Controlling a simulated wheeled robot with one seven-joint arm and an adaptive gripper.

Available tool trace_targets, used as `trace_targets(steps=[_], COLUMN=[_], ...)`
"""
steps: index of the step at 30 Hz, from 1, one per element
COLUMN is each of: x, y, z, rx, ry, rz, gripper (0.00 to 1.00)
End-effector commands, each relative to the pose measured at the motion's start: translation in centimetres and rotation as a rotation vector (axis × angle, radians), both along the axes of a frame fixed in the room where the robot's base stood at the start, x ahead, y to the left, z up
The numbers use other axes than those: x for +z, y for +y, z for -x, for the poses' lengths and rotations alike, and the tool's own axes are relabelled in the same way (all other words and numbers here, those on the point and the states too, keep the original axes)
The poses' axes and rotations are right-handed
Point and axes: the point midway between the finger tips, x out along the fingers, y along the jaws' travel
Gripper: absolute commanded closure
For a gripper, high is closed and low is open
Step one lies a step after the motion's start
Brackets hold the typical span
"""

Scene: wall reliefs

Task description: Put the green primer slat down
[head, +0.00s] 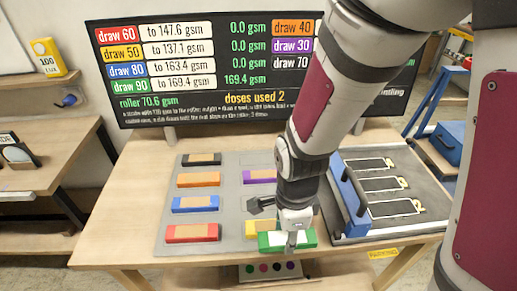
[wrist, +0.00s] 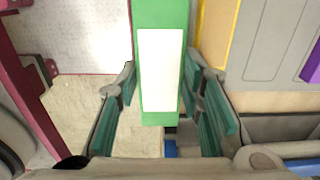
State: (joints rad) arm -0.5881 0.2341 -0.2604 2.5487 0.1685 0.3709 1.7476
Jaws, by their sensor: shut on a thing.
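The green primer slat (head: 308,238) is a green block with a white label on its face. My gripper (head: 291,243) is shut on it, near the front edge of the grey slat tray (head: 230,238). In the wrist view the green slat (wrist: 160,118) runs lengthwise between the two finger pads of my gripper (wrist: 160,88). Its far end is cut off by the top of the picture. I cannot tell whether its underside touches the tray or hangs just above it.
A yellow slat (head: 257,229) lies just behind the green one. Red (head: 192,233), blue (head: 195,204), orange (head: 198,180), black (head: 201,159) and purple (head: 259,176) slats lie in the tray. A blue-handled station (head: 391,186) with framed panels stands right. A screen (head: 180,92) stands behind.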

Motion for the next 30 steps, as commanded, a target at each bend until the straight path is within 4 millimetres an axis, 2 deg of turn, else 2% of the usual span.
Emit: trace_targets(steps=[6, 18, 21, 30], x=[-0.7, -1.3, -1.4, -1.9], y=[0.5, 2.1, 2.4, 2.8], z=[-3.1, -12.2, -13.6, -15.4], rx=[0.0, -0.001, -0.001, 0.0], ry=[-0.003, 0.0, 0.0, 0.002], rz=[0.0, 0.002, 0.001, 0.001], gripper=[0.99, 0.99, 0.99, 0.99])
